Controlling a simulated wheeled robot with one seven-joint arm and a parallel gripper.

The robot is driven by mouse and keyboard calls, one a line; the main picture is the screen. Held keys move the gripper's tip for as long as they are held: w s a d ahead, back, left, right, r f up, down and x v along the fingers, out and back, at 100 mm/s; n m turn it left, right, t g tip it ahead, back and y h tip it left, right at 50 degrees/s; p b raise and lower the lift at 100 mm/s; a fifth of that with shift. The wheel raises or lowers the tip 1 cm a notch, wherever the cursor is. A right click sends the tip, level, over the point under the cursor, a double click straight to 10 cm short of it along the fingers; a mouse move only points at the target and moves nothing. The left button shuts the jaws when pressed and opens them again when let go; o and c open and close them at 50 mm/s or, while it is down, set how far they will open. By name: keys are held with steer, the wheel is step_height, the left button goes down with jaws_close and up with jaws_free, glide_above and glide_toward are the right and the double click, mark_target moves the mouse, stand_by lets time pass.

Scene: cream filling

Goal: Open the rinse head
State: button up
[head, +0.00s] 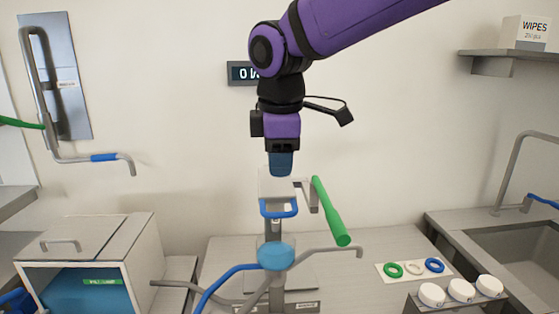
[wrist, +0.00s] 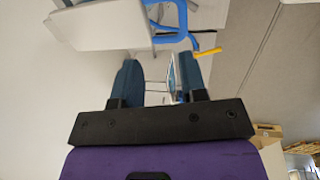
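No label I can read names the rinse head, so I cannot tell which fixture it is. A bent grey pipe (head: 34,75) with a blue sleeve (head: 104,157) hangs by a metal wall plate (head: 62,75) at left. A green bar (head: 20,122) reaches it from the left edge. A filling stand with a green lever (head: 330,212) and a blue loop (head: 278,208) stands at centre. My gripper (head: 280,164) points down above the stand, apart from the green lever. In the wrist view its two blue fingers (wrist: 159,78) are spread with nothing held between them.
A grey box with a blue opening (head: 72,290) is at lower left. Green, white and blue rings (head: 413,268) and white-capped jars (head: 461,290) lie right of the stand. A sink (head: 510,265) with a tap (head: 515,160) is far right. The wall between is mostly clear.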

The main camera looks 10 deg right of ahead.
steer(key=shift+f, duration=0.4)
steer(key=shift+c, duration=0.4)
jaws_close()
stand_by(0.8)
steer(key=shift+o, duration=0.4)
jaws_free()
steer(key=shift+r, duration=0.15)
step_height(320, 180, up, 10)
steer(key=s, duration=0.2)
steer(key=shift+r, duration=0.2)
steer(key=shift+c, duration=0.2)
